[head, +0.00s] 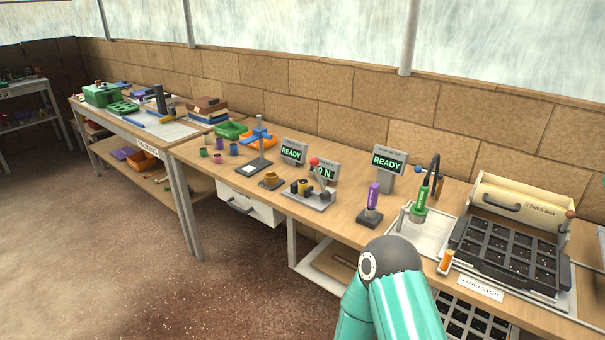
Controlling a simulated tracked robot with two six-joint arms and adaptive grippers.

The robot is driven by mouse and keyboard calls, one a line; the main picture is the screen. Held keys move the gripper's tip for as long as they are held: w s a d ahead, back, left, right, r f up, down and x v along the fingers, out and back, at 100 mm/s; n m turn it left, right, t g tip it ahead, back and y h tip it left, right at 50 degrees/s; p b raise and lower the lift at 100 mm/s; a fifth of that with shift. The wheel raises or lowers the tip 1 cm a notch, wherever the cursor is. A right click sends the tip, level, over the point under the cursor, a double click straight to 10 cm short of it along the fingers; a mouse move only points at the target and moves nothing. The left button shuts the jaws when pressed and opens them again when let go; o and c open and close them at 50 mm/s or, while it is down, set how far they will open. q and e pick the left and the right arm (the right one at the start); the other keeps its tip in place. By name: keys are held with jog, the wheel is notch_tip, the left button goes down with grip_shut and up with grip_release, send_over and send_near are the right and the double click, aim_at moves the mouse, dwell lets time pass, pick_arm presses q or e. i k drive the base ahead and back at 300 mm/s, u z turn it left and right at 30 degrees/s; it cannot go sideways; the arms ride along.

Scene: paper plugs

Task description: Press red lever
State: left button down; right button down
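The red lever (314,161) is a red ball knob on a thin grey arm. It stands raised on a small grey press (308,199) near the middle of the workbench (345,222). A yellow-and-black part sits on the press base, left of the lever. The lever overlaps a small display (327,173) behind it, which shows green letters partly hidden. A teal arm of mine with a dark joint cap rises from the bottom, right of centre, well apart from the lever. No gripper of mine shows in the head view.
Two displays read READY (388,161). The bench front edge lies before the press.

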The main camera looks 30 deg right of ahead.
aim_at(314, 161)
jog(key=u, duration=0.2)
jog(key=i, duration=1.55)
jog(key=z, duration=0.75)
